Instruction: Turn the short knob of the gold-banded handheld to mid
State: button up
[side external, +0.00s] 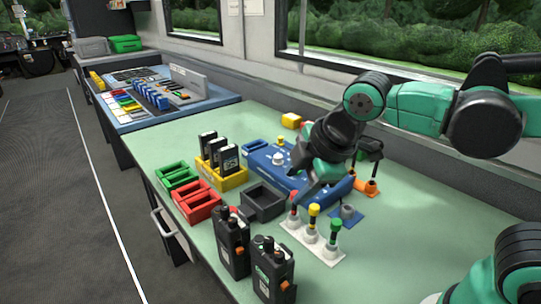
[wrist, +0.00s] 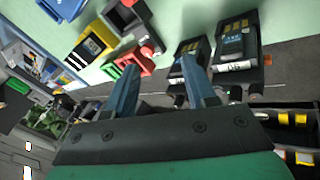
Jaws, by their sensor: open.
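Two black handhelds stand upright at the front of the green table in the side view, the left one (side external: 232,243) and the right one (side external: 272,268). Each has small knobs on top and an orange part on its side. I cannot tell which has a gold band or how the short knob is set. In the wrist view two dark handheld-like bodies, a left one (wrist: 188,62) and a right one (wrist: 236,45), lie near the right fingertip. My gripper (wrist: 159,65) is open and empty. In the side view it (side external: 313,190) hangs above the table, behind the handhelds and apart from them.
A white plate (side external: 322,253) with red, yellow and green-topped posts stands right of the handhelds. A blue block (side external: 270,165) is behind.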

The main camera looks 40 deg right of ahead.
aim_at(233, 220)
jog(key=a+r+n+g, duration=0.15)
jog(key=a+n, duration=0.85)
jog(key=n, duration=1)
jog(key=shift+h, duration=0.4)
jog(key=shift+w+x, duration=0.2)
jog(key=shift+x, duration=1.05)
jog(key=shift+w+x, duration=0.25)
jog(key=shift+x, duration=1)
jog(key=shift+r, duration=0.15)
grip_shut()
